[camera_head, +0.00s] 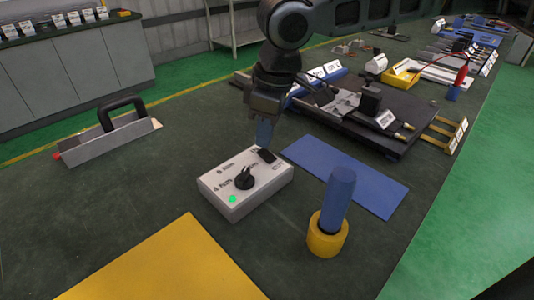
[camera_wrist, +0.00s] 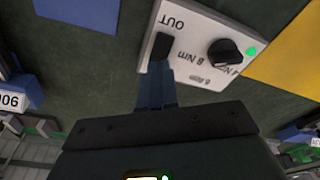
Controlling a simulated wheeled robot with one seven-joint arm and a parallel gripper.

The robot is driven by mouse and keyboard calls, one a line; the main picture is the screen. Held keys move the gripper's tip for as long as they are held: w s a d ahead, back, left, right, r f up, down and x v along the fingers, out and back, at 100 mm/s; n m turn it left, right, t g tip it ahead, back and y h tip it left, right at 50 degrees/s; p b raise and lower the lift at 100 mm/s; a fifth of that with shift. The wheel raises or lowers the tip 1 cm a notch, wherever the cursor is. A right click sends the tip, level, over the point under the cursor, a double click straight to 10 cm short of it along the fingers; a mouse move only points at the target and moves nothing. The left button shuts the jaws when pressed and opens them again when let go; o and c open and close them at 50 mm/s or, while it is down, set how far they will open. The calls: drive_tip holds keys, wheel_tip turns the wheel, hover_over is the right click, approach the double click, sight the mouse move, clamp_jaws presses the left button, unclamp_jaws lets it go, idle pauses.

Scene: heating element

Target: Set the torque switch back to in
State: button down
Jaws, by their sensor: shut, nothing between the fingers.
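The white torque box (camera_head: 240,198) sits on the dark table, and its top fills the upper middle of the wrist view (camera_wrist: 190,28). The torque switch is a small black rocker (camera_head: 267,155) at the box's far right corner; in the wrist view it is a black block (camera_wrist: 161,47) beside the word OUT. Its tilt is hard to tell. My gripper (camera_head: 263,141) is shut and empty, pointing down, with its blue fingertips right at the switch. In the wrist view the fingertips (camera_wrist: 167,76) overlap the switch's near end; I cannot tell whether they touch it.
A black knob (camera_head: 244,179) and a lit green lamp (camera_head: 233,199) are on the box. A blue-handled tool stands in a yellow holder (camera_head: 326,241) to the right. A blue mat (camera_head: 380,188) and a yellow mat (camera_head: 165,270) lie nearby. A black fixture (camera_head: 375,137) stands behind.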

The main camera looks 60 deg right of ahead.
sight(265, 152)
drive_tip(key=shift+f+b, duration=0.45)
drive_tip(key=shift+f, duration=0.45)
idle(0.5)
wheel_tip(265, 152, up, 7)
drive_tip(key=p, duration=0.7)
idle(0.7)
